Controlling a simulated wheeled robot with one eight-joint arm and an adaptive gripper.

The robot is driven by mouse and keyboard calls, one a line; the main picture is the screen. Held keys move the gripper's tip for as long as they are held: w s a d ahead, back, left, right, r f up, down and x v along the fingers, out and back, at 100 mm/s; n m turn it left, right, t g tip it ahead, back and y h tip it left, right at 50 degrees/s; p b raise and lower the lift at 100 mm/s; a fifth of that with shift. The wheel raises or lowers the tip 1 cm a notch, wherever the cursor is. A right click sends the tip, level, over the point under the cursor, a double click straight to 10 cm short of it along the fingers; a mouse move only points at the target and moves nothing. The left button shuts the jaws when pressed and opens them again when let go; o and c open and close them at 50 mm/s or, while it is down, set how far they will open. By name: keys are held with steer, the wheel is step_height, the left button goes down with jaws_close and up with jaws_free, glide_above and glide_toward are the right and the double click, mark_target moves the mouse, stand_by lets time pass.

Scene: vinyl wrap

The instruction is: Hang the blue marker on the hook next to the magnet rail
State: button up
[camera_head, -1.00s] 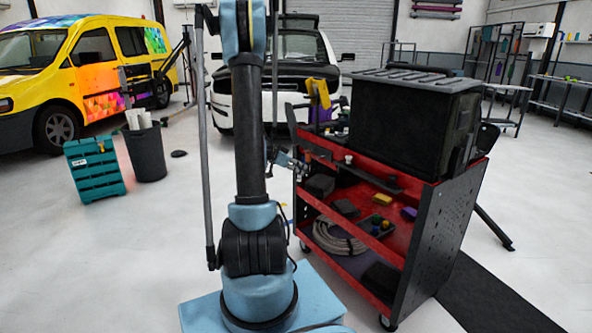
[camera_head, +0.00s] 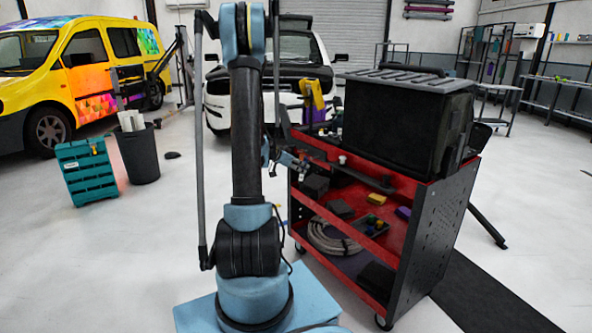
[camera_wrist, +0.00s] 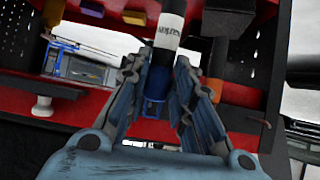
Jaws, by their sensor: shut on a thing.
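My gripper (camera_wrist: 163,68) is shut on the blue marker (camera_wrist: 157,85), which stands between its two fingers in the wrist view. The marker's white, lettered label (camera_wrist: 171,18) and a dark band stick out past the fingertips, and its blue part sits between the fingers. In the head view my gripper (camera_head: 294,160) is small, at the left front of the red cart (camera_head: 410,238); the marker cannot be made out there. A dark bar (camera_head: 362,178) along the cart's upper front edge may be the magnet rail. I cannot make out the hook clearly.
A black case (camera_head: 400,125) stands on the cart top, with a yellow-handled tool (camera_head: 314,95) to its left. A white knob (camera_wrist: 42,107) sticks out at left in the wrist view. A coiled hose (camera_head: 332,238) lies on a lower shelf.

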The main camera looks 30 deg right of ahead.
steer(key=shift+w+d+f, duration=0.1)
steer(key=shift+d+f, duration=0.05)
steer(key=shift+d, duration=0.75)
steer(key=shift+w+d+f, duration=0.1)
steer(key=shift+w+d, duration=0.05)
steer(key=shift+d, duration=0.8)
steer(key=shift+w+d+f, duration=0.1)
steer(key=shift+d+f, duration=0.05)
steer(key=shift+d, duration=0.75)
steer(key=o, duration=1.1)
